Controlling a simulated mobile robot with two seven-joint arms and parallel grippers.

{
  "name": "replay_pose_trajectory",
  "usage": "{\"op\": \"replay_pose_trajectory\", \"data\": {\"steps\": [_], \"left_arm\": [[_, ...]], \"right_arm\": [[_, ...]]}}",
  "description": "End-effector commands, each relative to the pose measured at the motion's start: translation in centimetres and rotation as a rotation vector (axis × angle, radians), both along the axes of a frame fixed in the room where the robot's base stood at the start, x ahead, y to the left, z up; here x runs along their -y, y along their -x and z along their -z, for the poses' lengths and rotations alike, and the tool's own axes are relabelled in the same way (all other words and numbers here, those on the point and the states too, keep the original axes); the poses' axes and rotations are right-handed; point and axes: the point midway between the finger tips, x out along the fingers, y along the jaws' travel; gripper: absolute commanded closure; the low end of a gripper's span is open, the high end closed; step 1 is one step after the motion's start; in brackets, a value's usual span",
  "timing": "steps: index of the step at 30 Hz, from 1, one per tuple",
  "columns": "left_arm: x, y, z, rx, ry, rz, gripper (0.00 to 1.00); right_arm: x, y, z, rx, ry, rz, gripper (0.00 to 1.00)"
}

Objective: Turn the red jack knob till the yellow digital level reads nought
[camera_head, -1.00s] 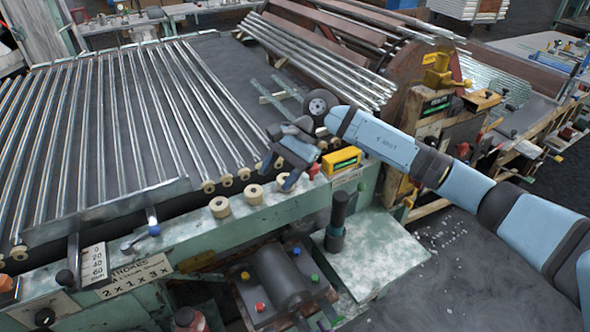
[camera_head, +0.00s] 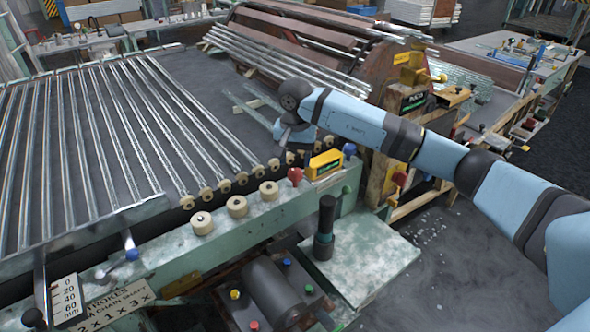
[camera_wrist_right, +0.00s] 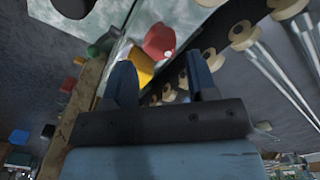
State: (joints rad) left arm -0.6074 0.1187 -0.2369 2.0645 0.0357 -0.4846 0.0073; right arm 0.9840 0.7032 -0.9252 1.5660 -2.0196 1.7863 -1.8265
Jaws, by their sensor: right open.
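The yellow digital level (camera_head: 324,164) sits on the pale green machine rail. Its green display is too small to read. A red knob (camera_head: 295,175) stands upright on the rail just left of it. My right gripper (camera_head: 283,132) is above and behind the knob and level, apart from both, partly hidden by its own wrist. In the right wrist view its two fingers (camera_wrist_right: 162,80) are spread and empty. There the red knob (camera_wrist_right: 160,40) lies beyond the fingertips, and the level (camera_wrist_right: 140,68) is partly hidden by one finger. My left gripper is not in view.
A blue knob (camera_head: 349,149) and a green knob (camera_head: 347,190) are near the level. Several rollers, one of them a cream roller (camera_head: 237,206), line the rail's left part. A dark upright cylinder (camera_head: 326,220) stands in front.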

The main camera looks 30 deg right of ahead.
Motion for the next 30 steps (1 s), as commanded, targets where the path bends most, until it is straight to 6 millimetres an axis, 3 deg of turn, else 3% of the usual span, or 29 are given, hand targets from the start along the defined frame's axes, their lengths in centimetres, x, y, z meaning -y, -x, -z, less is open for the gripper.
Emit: {"op": "replay_pose_trajectory", "data": {"steps": [7, 19, 24, 30], "left_arm": [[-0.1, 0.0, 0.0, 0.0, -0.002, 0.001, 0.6], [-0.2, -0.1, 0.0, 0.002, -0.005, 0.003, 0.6], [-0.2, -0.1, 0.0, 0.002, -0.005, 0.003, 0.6], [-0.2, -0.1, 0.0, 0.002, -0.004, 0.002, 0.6]], "right_arm": [[0.0, 0.0, 3.4, -0.002, -0.001, 0.002, 0.48], [0.0, 0.0, 4.0, 0.001, -0.001, 0.0, 0.48], [0.0, 0.0, 4.0, 0.001, -0.001, 0.0, 0.82], [0.0, 0.0, 4.0, 0.001, -0.001, 0.009, 0.82]]}}
